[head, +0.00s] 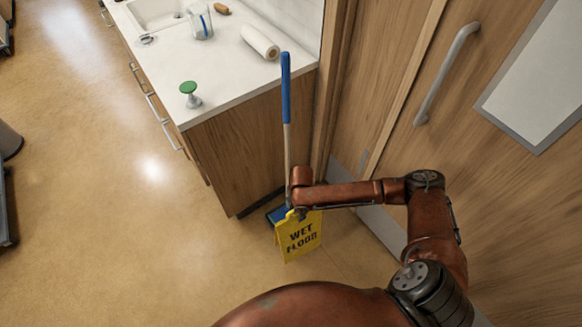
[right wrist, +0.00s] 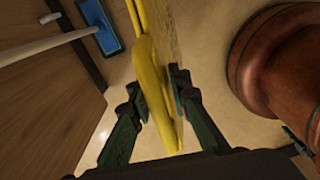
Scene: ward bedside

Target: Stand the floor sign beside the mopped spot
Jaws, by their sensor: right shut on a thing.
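A yellow floor sign (head: 301,238) with black "WET FLOOR" lettering is upright in front of the end of the counter. My right gripper (head: 297,212) is at its top edge. In the right wrist view my right gripper (right wrist: 159,92) has a finger on each side of the yellow sign (right wrist: 148,62) and is shut on it. I cannot tell whether the sign's foot touches the floor. A mopped spot cannot be made out for sure; the floor (head: 110,220) shows shiny patches. My left gripper is out of view.
A mop with a blue grip (head: 286,85) leans upright by the counter's end, its blue head behind the sign. The counter (head: 240,75) holds a green-topped item (head: 189,90) and a paper roll (head: 260,42). A wooden door (head: 500,150) stands right.

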